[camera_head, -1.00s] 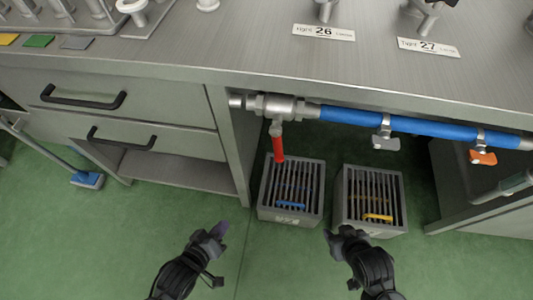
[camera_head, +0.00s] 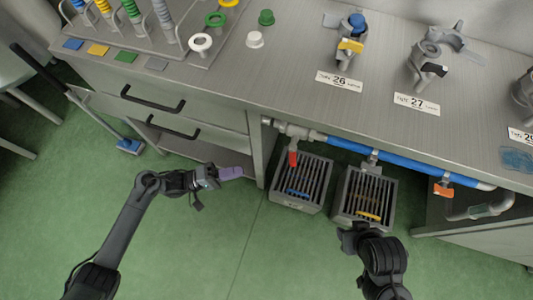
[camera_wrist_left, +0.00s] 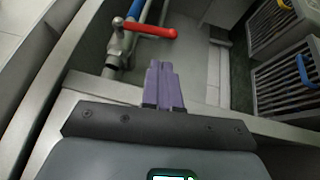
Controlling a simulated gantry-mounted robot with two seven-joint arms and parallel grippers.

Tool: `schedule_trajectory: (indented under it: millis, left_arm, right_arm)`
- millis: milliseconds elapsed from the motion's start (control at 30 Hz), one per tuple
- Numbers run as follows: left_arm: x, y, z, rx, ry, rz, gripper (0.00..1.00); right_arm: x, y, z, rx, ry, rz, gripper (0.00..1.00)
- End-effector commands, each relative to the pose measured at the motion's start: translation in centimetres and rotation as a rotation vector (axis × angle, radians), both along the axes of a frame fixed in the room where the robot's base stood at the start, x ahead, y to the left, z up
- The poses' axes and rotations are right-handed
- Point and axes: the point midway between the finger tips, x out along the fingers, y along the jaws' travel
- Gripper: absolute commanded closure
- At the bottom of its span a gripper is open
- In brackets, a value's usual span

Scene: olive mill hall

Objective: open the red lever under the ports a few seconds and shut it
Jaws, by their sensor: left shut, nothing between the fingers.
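The red lever (camera_head: 293,158) hangs from a metal valve (camera_head: 293,131) on the pipe under the bench front, pointing down and across the blue pipe's line. In the left wrist view the red lever (camera_wrist_left: 150,29) lies just beyond the fingertips, with a gap. My left gripper (camera_head: 232,173) is shut and empty, left of the lever and not touching it; its purple fingers (camera_wrist_left: 163,85) are together in the left wrist view. My right gripper (camera_head: 350,236) is low, near the right-hand crate; its fingers are too dark to read.
The blue pipe (camera_head: 345,147) runs right, with an orange handle (camera_head: 443,190) farther along. Two slatted grey crates (camera_head: 303,180) (camera_head: 365,197) stand below. The bench top (camera_head: 290,75) overhangs. Drawers (camera_head: 165,100) are at left. The green floor in front is clear.

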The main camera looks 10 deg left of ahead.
Motion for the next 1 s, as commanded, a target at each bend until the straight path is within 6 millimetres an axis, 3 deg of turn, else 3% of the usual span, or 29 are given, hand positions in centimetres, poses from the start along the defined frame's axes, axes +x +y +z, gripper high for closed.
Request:
schedule_trajectory:
  millis: [267,700,1000]
  left_arm:
    - [1.1,-2.8,0.6,-0.004,-0.011,0.0,1.0]
    - [3.3,-10.3,1.2,-0.003,-0.011,0.0,1.0]
    - [4.1,-12.9,1.6,0.0,-0.01,0.001,1.0]
  right_arm:
    - [0.0,0.0,-0.8,0.0,0.0,0.0,0.55]
    - [0.0,0.0,-3.6,0.0,0.0,0.0,0.55]
    - [0.0,0.0,-4.8,0.0,0.001,0.001,0.55]
